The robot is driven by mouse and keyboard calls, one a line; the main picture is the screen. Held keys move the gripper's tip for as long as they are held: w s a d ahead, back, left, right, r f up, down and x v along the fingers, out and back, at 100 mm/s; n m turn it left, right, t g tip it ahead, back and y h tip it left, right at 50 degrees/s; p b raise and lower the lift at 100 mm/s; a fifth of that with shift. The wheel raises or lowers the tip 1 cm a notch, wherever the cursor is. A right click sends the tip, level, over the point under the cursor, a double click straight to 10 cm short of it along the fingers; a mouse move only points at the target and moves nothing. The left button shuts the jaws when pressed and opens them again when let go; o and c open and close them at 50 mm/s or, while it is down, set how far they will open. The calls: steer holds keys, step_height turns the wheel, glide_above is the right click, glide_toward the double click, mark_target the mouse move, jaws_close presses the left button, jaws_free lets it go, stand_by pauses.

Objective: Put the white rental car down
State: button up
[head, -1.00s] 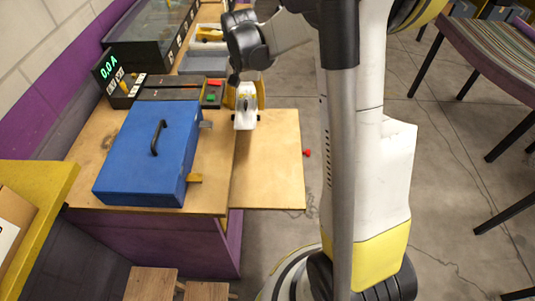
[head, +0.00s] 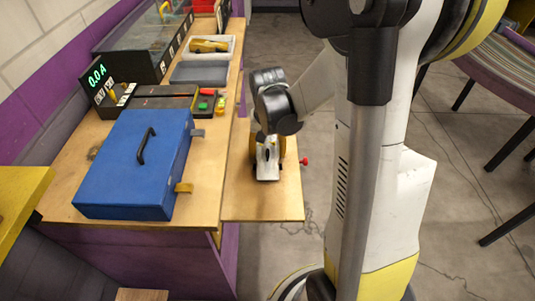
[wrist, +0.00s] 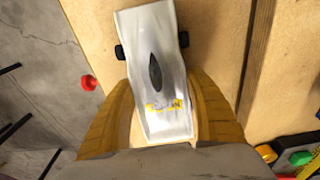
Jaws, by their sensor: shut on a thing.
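The white rental car (head: 266,170) has dark wheels, a dark patch on top and small yellow markings. It is in my gripper (head: 267,148), over the wooden side leaf (head: 238,205) of the bench in the head view. In the wrist view the car (wrist: 158,100) lies lengthwise between the two yellow fingers of my gripper (wrist: 160,118), which are shut on its sides near one end. The wooden surface is right below or behind it. I cannot tell whether the wheels touch the wood.
A blue case (head: 135,165) with a black handle lies left on the bench. Behind it are a dark control box (head: 160,98) with green and red buttons and grey trays (head: 200,72). A red knob (head: 304,161) sits at the leaf's right edge. The leaf's front part is clear.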

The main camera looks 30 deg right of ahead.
mark_target(268, 148)
steer(key=shift+f, duration=0.15)
steer(key=o, duration=1.3)
steer(key=shift+r, duration=0.2)
steer(key=r+p, duration=0.1)
steer(key=r, duration=0.2)
steer(key=r+p, duration=0.2)
steer(key=r, duration=0.2)
steer(key=r+p, duration=0.1)
steer(key=r, duration=0.3)
steer(key=shift+s+a, duration=0.2)
steer(key=shift+s, duration=0.15)
steer(key=shift+s+a+r+p, duration=0.15)
steer(key=shift+r+p, duration=0.25)
steer(key=shift+r, duration=0.25)
steer(key=s+a+r+n+t, duration=0.3)
steer(key=s+a+r, duration=0.1)
steer(key=a, duration=0.2)
steer(key=s+a+r+n+t, duration=0.3)
steer(key=s+a, duration=0.2)
steer(key=a, duration=0.2)
steer(key=shift+s+a+r+n+t, duration=0.2)
steer(key=shift+r+n+t, duration=0.1)
steer(key=shift+r+n, duration=0.1)
